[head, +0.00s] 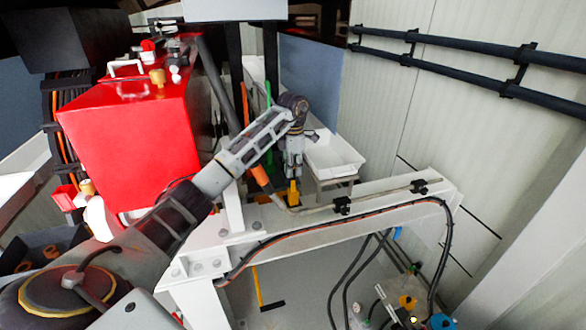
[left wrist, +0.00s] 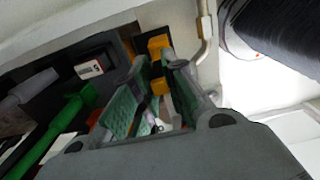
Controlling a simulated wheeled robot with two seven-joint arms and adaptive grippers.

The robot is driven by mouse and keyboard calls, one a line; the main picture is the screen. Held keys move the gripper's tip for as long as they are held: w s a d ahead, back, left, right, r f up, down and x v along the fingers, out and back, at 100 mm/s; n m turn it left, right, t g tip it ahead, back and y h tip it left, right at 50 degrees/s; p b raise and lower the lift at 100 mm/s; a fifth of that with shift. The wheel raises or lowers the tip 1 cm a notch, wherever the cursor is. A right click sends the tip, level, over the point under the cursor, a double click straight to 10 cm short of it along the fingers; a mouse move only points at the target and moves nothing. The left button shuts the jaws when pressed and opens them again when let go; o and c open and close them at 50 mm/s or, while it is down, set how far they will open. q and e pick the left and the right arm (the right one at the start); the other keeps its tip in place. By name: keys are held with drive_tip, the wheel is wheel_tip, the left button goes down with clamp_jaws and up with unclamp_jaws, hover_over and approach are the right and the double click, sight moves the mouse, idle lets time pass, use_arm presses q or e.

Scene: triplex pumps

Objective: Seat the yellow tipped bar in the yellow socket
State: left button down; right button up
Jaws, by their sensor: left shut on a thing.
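My left gripper (head: 293,178) points down over the white beam in the head view. Yellow parts (head: 293,192) show at its fingertips, close above the beam. In the left wrist view the green-padded fingers (left wrist: 152,98) are closed about a thing. A yellow block (left wrist: 158,46) shows just beyond the fingertips and another yellow piece (left wrist: 160,86) lies between them. I take the held thing for the yellow tipped bar, mostly hidden by the fingers. I cannot tell which yellow part is the socket, or whether the bar is in it. My right gripper is not in view.
The white beam (head: 390,190) carries a dark hose and black clamps. A large red box (head: 135,140) stands to the left. A white tray (head: 335,160) is behind the gripper. A green bar (left wrist: 65,122) lies beside the fingers. Black pipes (head: 460,65) run along the wall.

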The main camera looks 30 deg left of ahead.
use_arm(q)
drive_tip(key=shift+f, duration=0.4)
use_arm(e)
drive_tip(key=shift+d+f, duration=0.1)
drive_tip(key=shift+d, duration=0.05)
use_arm(q)
drive_tip(key=c, duration=1.5)
unclamp_jaws()
drive_tip(key=shift+o, duration=0.2)
drive_tip(key=shift+r, duration=0.15)
